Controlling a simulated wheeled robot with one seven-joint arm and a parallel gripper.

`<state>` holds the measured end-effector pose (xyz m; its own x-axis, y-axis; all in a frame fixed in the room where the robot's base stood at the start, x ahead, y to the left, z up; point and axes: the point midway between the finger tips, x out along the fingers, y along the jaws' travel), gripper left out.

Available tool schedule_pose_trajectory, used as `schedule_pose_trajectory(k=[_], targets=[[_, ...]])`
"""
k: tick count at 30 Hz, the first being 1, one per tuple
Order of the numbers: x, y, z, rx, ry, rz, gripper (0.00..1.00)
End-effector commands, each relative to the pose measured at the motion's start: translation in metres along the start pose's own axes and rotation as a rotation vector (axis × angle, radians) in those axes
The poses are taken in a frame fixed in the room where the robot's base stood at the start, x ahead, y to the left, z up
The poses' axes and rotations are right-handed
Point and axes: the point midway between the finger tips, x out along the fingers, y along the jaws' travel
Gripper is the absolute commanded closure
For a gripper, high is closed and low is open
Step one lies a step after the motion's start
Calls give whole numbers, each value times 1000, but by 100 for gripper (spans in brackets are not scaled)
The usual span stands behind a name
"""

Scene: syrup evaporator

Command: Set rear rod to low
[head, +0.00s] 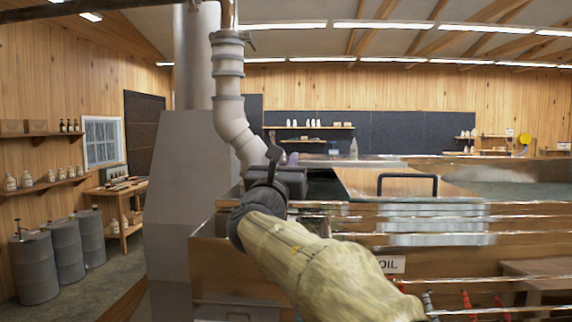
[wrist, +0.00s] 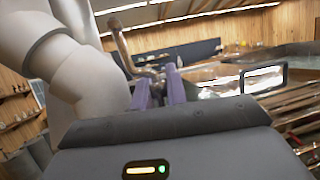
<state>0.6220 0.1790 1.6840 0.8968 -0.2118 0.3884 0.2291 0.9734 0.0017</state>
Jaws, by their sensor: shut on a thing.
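My gripper (head: 290,158) reaches out over the back left part of the evaporator, its body dark grey and its fingers purple. In the wrist view my gripper (wrist: 159,92) shows two purple fingers, shut on a thin piece between them. That piece is mostly hidden by the fingers and the gripper body; from its place it is taken to be the rear rod, but its height setting cannot be read. The steel evaporator pan (head: 465,190) lies to the right of my gripper.
A black handle (head: 407,176) stands on the pan cover right of my gripper; it also shows in the wrist view (wrist: 264,64). A wide grey stack (head: 190,160) rises at left. An "OIL" sign (head: 391,264) is on the front. Drums (head: 65,250) stand far left.

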Motion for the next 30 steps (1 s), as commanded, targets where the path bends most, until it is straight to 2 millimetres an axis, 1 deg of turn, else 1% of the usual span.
schedule_pose_trajectory(k=[1,2,3,4,13,17,20,23,30], targets=[[-1,2,-8,-4,13,3,100],[-1,2,-8,-4,14,3,100],[-1,2,-8,-4,14,3,80],[-1,2,-8,-4,14,3,74],[-2,1,-5,-2,9,2,73],[-9,2,-6,-1,9,4,73],[-21,2,-7,0,8,4,73],[-39,2,-8,0,7,5,73],[-87,2,-8,0,8,5,73]])
